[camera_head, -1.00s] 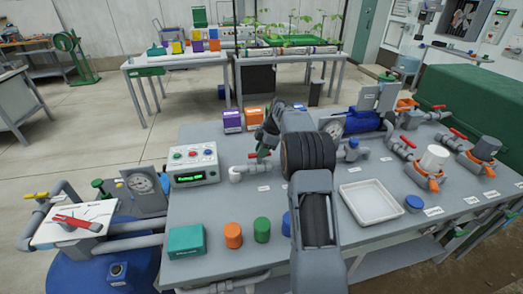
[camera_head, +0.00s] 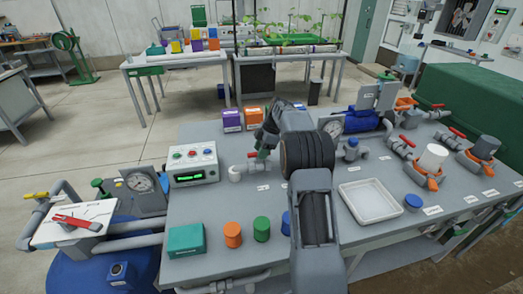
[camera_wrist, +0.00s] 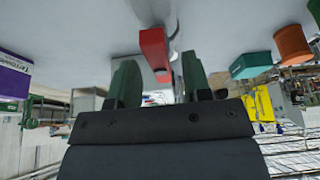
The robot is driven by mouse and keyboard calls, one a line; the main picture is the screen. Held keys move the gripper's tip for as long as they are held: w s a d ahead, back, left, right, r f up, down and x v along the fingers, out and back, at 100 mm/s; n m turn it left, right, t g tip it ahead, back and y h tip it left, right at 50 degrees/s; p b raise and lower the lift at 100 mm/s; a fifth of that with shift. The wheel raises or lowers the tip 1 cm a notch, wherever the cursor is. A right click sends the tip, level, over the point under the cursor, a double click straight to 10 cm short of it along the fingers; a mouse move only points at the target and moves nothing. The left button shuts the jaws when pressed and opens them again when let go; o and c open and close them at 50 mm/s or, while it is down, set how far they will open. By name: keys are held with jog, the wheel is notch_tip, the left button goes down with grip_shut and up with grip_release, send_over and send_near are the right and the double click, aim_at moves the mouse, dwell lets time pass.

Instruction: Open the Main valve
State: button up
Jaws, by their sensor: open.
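A red valve handle (camera_head: 253,155) sits on a grey-white pipe fitting (camera_head: 236,172) on the bench, just right of the control box. My gripper (camera_head: 262,150) is close to it, partly hidden behind my wrist. In the wrist view, my open gripper (camera_wrist: 160,82) has one green finger on each side of the red handle (camera_wrist: 153,50). The handle lies between the fingers, with gaps showing on both sides. Labels by the valves are too small to read, so I cannot tell which one says Main.
The control box (camera_head: 193,164) stands left of the valve. Purple (camera_head: 231,119) and orange (camera_head: 253,117) boxes are behind it. A white tray (camera_head: 370,201) lies to the right. Orange (camera_head: 232,234) and green (camera_head: 262,229) caps stand in front. More red-handled valves (camera_head: 457,132) are at the right.

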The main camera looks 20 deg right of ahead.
jog(key=p+v, duration=0.2)
jog(key=v, duration=1.1)
jog(key=shift+d+r, duration=0.2)
jog(key=shift+r, duration=0.15)
